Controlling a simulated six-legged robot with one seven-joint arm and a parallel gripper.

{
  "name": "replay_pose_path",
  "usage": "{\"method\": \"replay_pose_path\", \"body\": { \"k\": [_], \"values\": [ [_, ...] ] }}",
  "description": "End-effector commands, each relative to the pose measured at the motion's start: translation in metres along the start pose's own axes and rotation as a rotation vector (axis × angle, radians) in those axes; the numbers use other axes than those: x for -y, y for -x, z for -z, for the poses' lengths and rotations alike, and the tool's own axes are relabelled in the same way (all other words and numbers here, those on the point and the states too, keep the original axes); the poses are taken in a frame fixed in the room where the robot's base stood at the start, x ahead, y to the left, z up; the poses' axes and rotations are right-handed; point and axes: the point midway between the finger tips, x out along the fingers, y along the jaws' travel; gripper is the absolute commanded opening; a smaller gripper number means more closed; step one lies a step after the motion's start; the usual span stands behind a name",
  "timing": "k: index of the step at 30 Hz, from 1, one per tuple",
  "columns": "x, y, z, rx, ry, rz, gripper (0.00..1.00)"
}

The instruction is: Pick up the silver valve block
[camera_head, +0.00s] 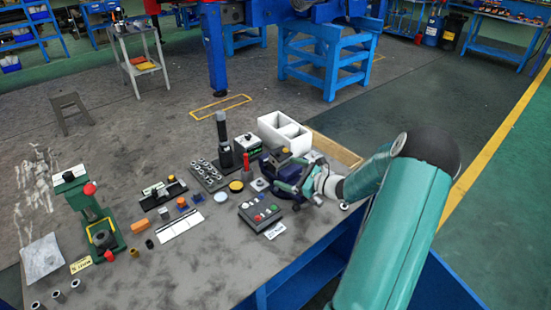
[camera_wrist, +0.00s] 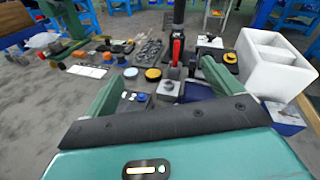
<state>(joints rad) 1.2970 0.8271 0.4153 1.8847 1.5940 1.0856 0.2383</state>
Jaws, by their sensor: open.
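A small silver block (camera_head: 260,185) with a round top lies on the bench just left of my gripper. In the wrist view the silver block (camera_wrist: 168,90) is between the finger lines, ahead of the palm, with a grey knob on top. My gripper (camera_head: 284,172) is low over the bench, and its fingers look apart from the block. In the wrist view my gripper (camera_wrist: 165,75) is open, with one green finger at each side and nothing held. The finger ends are partly hard to make out against the clutter.
A red-handled tool (camera_head: 246,166), a yellow disc (camera_head: 236,186) and a button box (camera_head: 260,213) crowd the block. A white divided box (camera_head: 284,130) stands behind my gripper. A green press (camera_head: 90,215) stands at the left.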

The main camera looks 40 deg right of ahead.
Motion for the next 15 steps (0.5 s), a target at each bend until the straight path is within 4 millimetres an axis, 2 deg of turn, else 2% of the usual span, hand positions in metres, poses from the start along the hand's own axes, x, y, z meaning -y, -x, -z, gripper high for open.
{"method": "replay_pose_path", "body": {
  "k": [1, 3, 8, 11, 15],
  "values": [
    [0.018, 0.014, 0.019, 0.025, -0.068, 0.078, 0.91],
    [0.037, 0.029, 0.036, 0.055, -0.138, 0.164, 0.91],
    [0.059, 0.049, 0.057, 0.095, -0.219, 0.27, 0.91],
    [0.064, 0.046, 0.059, 0.1, -0.228, 0.283, 0.91],
    [0.07, 0.025, 0.057, 0.099, -0.225, 0.28, 0.91]
  ]
}}
